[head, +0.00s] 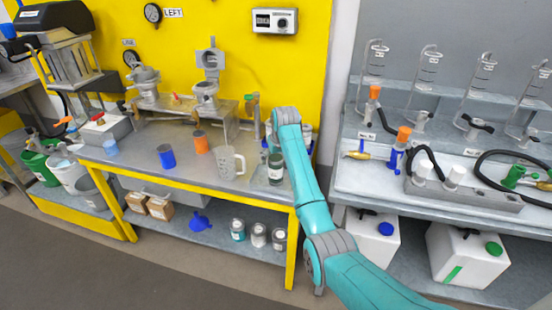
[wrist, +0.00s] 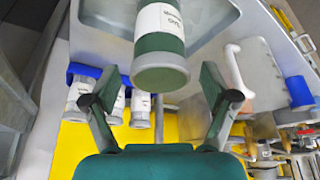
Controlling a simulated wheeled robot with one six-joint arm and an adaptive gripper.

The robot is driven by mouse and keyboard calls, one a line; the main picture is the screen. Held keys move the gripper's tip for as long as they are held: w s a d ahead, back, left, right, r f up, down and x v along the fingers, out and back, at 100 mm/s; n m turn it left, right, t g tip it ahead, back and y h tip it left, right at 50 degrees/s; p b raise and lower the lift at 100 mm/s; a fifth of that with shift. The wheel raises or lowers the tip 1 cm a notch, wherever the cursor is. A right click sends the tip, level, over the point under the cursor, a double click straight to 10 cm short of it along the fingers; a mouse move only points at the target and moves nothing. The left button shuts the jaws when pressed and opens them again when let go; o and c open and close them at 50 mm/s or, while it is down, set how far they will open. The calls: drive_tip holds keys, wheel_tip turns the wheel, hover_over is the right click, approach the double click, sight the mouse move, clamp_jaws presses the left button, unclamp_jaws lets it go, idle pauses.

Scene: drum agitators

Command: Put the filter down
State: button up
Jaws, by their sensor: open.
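The likely filter is a dark green cylinder with a white label and a grey end (wrist: 161,62). It also shows in the head view (head: 275,168), at the right end of the yellow-framed bench. In the wrist view it is over a grey tray (wrist: 105,14) and seems to rest there, though its contact is hidden. My gripper (wrist: 160,99) is open, with one finger to each side and below the cylinder in the picture. Neither fingertip touches it. In the head view my arm hides most of the gripper.
A clear mug (head: 229,163), an orange cup (head: 200,142) and a blue cup (head: 166,157) stand left of the cylinder. Labelled cans (head: 259,235) stand on the shelf below. The grey bench to the right (head: 350,185) holds bottles and hoses. The bench front near the mug is clear.

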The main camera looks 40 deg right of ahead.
drive_tip(key=v, duration=1.2)
drive_tip(key=shift+r, duration=0.1)
